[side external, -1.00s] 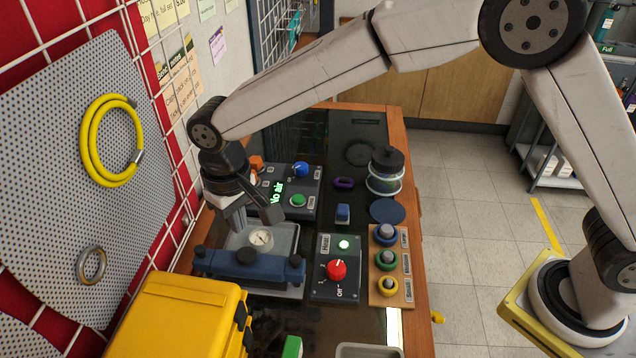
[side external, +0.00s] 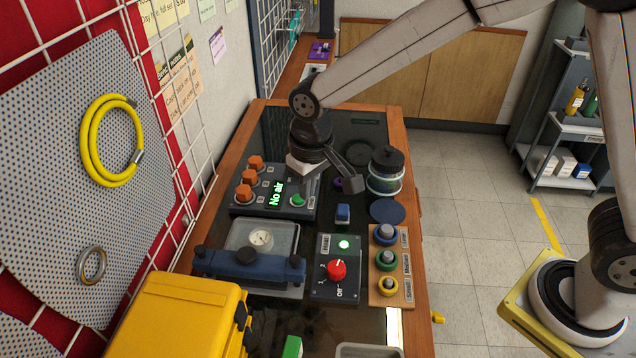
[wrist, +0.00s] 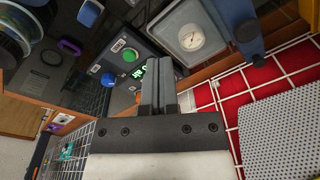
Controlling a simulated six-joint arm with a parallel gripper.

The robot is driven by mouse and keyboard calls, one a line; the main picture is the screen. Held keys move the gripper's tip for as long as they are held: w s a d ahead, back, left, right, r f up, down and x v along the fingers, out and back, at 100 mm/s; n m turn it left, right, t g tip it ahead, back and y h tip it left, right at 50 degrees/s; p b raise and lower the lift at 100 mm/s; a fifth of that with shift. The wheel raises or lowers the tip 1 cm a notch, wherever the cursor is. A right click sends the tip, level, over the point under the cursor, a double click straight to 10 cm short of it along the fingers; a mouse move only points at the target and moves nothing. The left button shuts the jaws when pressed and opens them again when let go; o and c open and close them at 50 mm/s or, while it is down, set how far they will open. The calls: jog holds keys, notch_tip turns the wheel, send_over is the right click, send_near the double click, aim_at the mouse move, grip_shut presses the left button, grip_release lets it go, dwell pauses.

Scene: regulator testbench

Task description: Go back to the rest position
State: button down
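My gripper (side external: 352,182) hangs above the bench, over the right side of the grey control box (side external: 245,205) with the green "No air" display (side external: 276,194), and partly hides that box. In the wrist view my gripper's fingers (wrist: 160,68) lie together, with nothing seen between them. The pressure gauge (side external: 261,238) lies in a clear-lidded tray behind a blue clamp bar (side external: 250,267), apart from my gripper. The gauge also shows in the wrist view (wrist: 191,37).
A yellow case (side external: 180,315) is at the front left. A wire grid wall (side external: 165,130) borders the left side.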

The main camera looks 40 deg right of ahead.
jog(key=s+d+f+m+t, duration=0.1)
jog(key=s+d+f+m, duration=0.1)
jog(key=s+d, duration=1.1)
jog(key=d, duration=0.4)
jog(key=shift+d+f+t, duration=0.15)
jog(key=shift+t, duration=0.15)
dwell(0.3)
